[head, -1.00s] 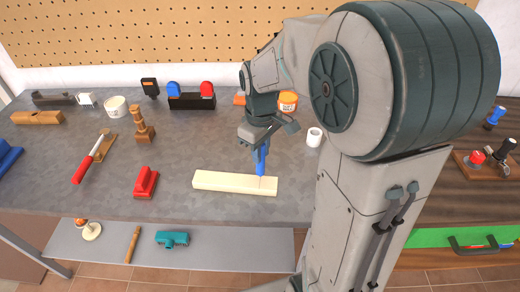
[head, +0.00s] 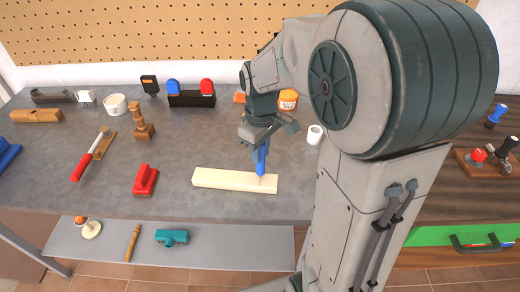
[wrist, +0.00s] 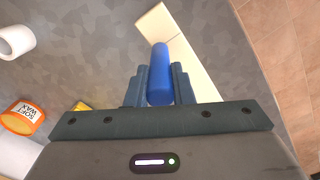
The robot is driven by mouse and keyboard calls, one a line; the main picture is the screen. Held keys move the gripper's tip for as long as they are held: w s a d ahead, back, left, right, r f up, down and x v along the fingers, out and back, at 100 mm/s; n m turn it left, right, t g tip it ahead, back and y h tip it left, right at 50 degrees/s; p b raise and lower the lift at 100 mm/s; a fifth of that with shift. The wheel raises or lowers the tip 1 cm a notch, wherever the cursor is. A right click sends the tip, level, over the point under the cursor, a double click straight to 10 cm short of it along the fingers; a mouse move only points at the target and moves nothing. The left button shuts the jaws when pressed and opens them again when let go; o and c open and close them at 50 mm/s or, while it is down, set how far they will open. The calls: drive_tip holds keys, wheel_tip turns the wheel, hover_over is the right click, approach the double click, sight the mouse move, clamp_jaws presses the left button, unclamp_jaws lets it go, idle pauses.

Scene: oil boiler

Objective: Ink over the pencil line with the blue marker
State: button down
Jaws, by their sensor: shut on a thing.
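A pale wooden board (head: 220,181) lies on the grey bench top near its front edge. My gripper (head: 258,147) is over the right part of the board, shut on the blue marker (head: 261,162). The marker is held close to upright, with its lower end at the board's top face; I cannot tell whether the tip touches. In the wrist view the marker (wrist: 159,75) sits between the two fingers, with the board (wrist: 172,38) behind it. The pencil line is too small to make out clearly.
A red block-like tool (head: 145,181) stands left of the board. A white roll (head: 314,134) stands behind and to the right. An orange tub (head: 288,99) is at the back. A lower shelf (head: 225,252) runs below the front edge.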

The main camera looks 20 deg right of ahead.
drive_tip(key=shift+a, duration=0.1)
idle(0.5)
drive_tip(key=shift+w+a, duration=0.2)
drive_tip(key=shift+a, duration=0.25)
drive_tip(key=shift+s+d, duration=0.2)
drive_tip(key=shift+d, duration=0.4)
idle(1.8)
drive_tip(key=shift+s, duration=0.1)
